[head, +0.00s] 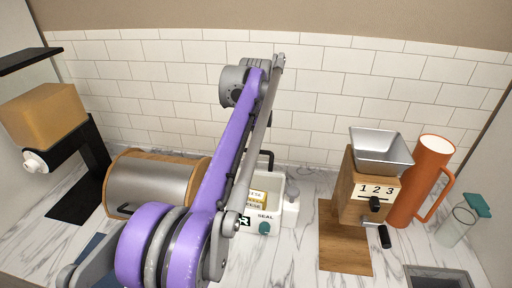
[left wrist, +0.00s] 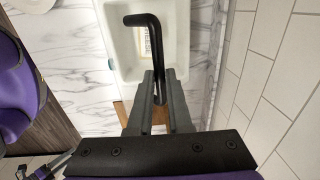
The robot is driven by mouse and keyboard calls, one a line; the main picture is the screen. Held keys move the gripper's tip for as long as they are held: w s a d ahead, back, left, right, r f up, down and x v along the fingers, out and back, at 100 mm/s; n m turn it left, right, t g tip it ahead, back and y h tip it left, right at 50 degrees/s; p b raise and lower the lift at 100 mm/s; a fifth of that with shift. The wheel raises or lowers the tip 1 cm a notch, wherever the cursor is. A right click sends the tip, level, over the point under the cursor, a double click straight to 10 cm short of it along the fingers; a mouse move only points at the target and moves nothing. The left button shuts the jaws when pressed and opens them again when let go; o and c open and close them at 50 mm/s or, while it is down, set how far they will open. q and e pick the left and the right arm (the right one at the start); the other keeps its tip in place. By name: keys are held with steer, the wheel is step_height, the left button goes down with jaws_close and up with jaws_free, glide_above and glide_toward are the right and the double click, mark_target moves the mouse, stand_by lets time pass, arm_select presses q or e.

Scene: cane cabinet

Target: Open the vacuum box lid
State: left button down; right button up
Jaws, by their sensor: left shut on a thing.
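The white vacuum box (head: 280,228) stands on the counter in the head view, marked SEAL with a teal knob (head: 264,228) on its front. Yellow labelled packs (head: 257,199) show inside it. My purple left arm crosses in front and hides its left part. A black bar handle (head: 268,156) rises behind the box. In the left wrist view, my left gripper (left wrist: 158,78) is shut on the black handle (left wrist: 152,38), above the white box (left wrist: 182,40). Whether the lid is raised is hard to tell. My right gripper is not in view.
A wooden grinder (head: 352,190) with a metal hopper, an orange jug (head: 420,180) and a glass jar (head: 455,226) stand to the right. A metal and wood bread bin (head: 155,185) is at left. The tiled wall (head: 330,110) is close behind.

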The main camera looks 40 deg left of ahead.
arm_select(q)
steer(key=shift+f, duration=0.15)
steer(key=c, duration=1.1)
jaws_free()
steer(key=shift+w+a, duration=0.1)
steer(key=shift+o, duration=1.3)
steer(key=shift+w+a+f, duration=0.1)
steer(key=shift+w+a, duration=0.05)
steer(key=shift+w, duration=0.05)
steer(key=shift+s, duration=0.1)
steer(key=shift+r, duration=0.2)
step_height(320, 180, up, 10)
steer(key=shift+s+d+r+p, duration=0.25)
steer(key=shift+s+p, duration=0.1)
steer(key=shift+p, duration=0.05)
